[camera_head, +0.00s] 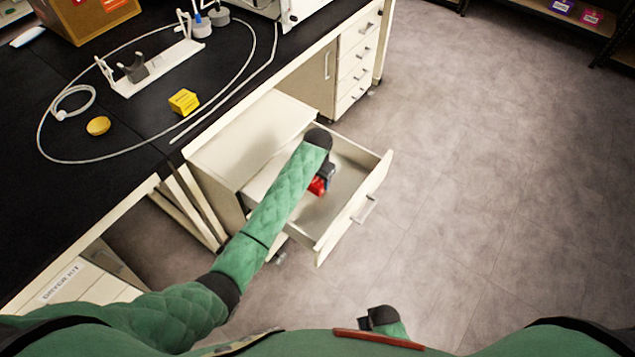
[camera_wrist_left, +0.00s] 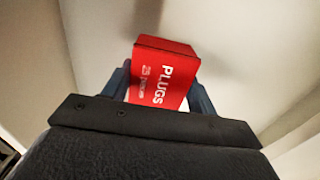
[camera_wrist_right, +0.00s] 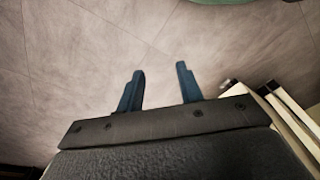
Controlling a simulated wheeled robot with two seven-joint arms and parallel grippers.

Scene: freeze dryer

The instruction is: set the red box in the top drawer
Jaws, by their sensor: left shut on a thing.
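The red box (camera_head: 317,186) is down inside the open top drawer (camera_head: 352,184) of the low cabinet under the bench. In the left wrist view the red box (camera_wrist_left: 165,75) shows its "PLUGS" lettering between the fingers. My left gripper (camera_head: 325,175) reaches into the drawer and is shut on the box; its fingers (camera_wrist_left: 160,95) touch both sides. I cannot tell whether the box touches the drawer floor. My right gripper (camera_wrist_right: 160,88) is empty, with its fingers apart above the floor; in the head view its wrist shows at the bottom.
The cabinet top (camera_head: 240,140) is bare. A black bench (camera_head: 60,90) holds a yellow cube (camera_head: 184,101), a yellow round thing (camera_head: 98,125), a white stand (camera_head: 155,68) and looped tubing. A second drawer unit (camera_head: 357,60) stands behind. The grey floor on the right is clear.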

